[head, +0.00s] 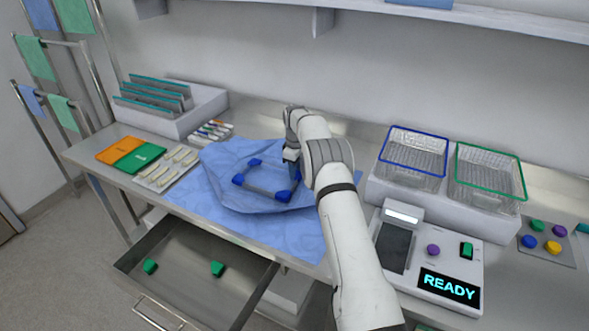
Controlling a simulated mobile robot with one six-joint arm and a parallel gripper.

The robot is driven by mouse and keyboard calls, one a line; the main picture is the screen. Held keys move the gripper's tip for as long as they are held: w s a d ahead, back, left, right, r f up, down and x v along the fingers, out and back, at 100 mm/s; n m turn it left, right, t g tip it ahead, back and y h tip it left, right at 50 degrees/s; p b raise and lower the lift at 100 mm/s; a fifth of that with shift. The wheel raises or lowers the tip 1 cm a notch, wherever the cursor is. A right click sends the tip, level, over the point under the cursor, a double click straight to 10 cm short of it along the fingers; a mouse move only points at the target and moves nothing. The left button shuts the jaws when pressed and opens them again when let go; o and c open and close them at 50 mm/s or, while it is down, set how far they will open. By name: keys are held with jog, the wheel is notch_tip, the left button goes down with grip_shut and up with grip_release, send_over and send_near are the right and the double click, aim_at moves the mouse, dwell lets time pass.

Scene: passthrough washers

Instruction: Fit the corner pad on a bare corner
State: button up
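A frame or tray (262,191) lies on a crumpled blue wrap (218,156). Blue corner pads show at its back left corner (255,162), its left corner (238,180) and its front corner (283,196). My gripper (293,172) points down at the frame's right corner. Some blue shows at the fingers there, but I cannot tell whether it is a held pad, a pad on the corner, or part of the gripper. The fingertips are too small and covered to read. Two green corner pads, left (150,266) and right (217,269), lie in the open drawer.
The open drawer (185,285) juts out below the counter. Wire baskets, blue-rimmed (414,150) and green-rimmed (488,175), stand right. A device reading READY (448,287) sits in front of them. Orange (119,150) and green (140,157) packets and a slotted rack (195,115) stand left.

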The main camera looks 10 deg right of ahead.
notch_tip(320, 180, up, 8)
jog(key=p, duration=0.4)
jog(key=shift+f, duration=0.25)
jog(key=s+r+m+t+b, duration=0.2)
jog(key=s+r+m, duration=0.3)
jog(key=s+r, duration=1.5)
jog(key=s+f+m+b, duration=0.1)
jog(key=s+f+m, duration=0.1)
jog(key=s, duration=1.3)
jog(key=s+f+m+t+b, duration=0.1)
jog(key=s+m, duration=0.3)
jog(key=s, duration=1.1)
jog(key=shift+s+a+f+b, duration=0.2)
jog(key=shift+s+f+b, duration=0.2)
jog(key=shift+f, duration=0.25)
